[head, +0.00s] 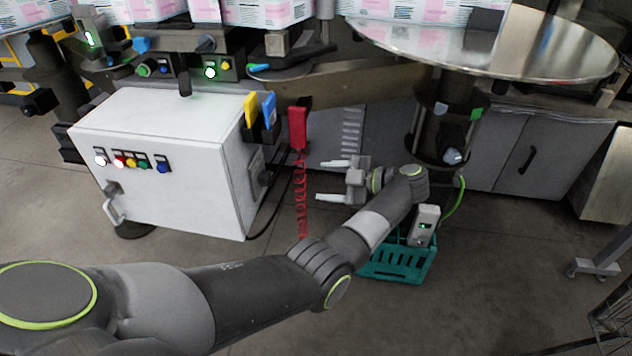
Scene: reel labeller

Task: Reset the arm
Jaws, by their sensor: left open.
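My left arm (250,300) reaches in from the lower left toward the middle of the head view. Its gripper (325,180) points left, with its two pale fingers apart and nothing between them. It is in the air just right of the red coiled cord, in front of the grey machine base. I cannot tell the exact gap to the cord. The lower arm hides part of the teal basket. My right gripper does not show.
A white control box (165,185) with coloured buttons stands at left. A red holder (298,128) hangs beside it above a coiled cord (300,200). A teal basket (395,268) sits on the floor. A round metal table (490,45) is at upper right. Floor at lower right is mostly clear.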

